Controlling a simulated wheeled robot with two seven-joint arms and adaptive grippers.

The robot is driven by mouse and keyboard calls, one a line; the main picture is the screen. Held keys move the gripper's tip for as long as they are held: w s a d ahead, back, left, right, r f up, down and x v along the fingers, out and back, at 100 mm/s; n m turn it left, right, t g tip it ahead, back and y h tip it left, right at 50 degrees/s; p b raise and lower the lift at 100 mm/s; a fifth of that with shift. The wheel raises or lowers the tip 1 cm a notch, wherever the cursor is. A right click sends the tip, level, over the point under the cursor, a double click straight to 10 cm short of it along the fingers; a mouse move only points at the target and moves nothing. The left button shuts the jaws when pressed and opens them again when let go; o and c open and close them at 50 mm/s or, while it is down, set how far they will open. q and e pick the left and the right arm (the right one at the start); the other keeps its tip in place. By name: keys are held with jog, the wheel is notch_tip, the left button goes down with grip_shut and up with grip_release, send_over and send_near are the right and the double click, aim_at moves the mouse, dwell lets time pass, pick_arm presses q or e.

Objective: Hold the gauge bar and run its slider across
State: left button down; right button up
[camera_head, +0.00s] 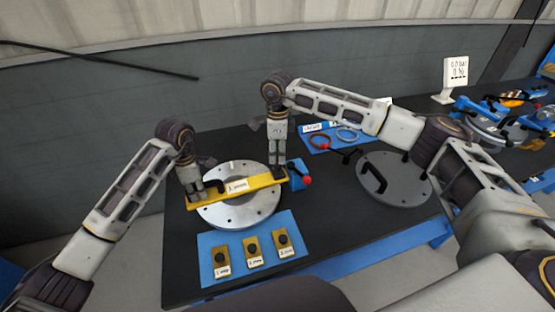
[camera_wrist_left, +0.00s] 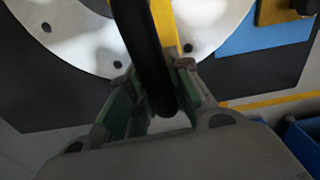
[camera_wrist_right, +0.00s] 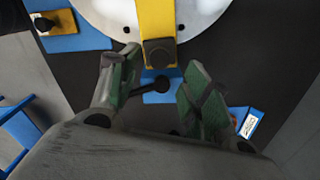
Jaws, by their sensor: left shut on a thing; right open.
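The yellow gauge bar (camera_head: 262,182) lies across the pale round flange (camera_head: 238,213), with a white label at its middle. My left gripper (camera_head: 197,196) is at the bar's left end. In the left wrist view its fingers (camera_wrist_left: 160,105) are shut on the bar's black handle (camera_wrist_left: 145,45). My right gripper (camera_head: 278,172) is over the bar's right end. In the right wrist view it (camera_wrist_right: 157,85) is open and empty, with the dark square slider (camera_wrist_right: 159,52) on the yellow bar just beyond its fingertips. In the head view the fingers largely hide the slider.
A blue clamp with a red knob (camera_head: 306,180) stands close right of the bar's end. A blue mat (camera_head: 208,243) with several yellow labelled blocks lies in front. A grey lid (camera_head: 402,185) with a black handle and a blue mat with rings (camera_head: 330,138) are to the right.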

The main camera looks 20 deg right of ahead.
aim_at(278, 165)
notch_tip(278, 165, up, 6)
dwell(0.4)
jog(key=shift+r, duration=0.1)
pick_arm(q)
jog(key=c, duration=1.2)
grip_release()
jog(key=shift+r, duration=0.1)
jog(key=shift+r, duration=5.85)
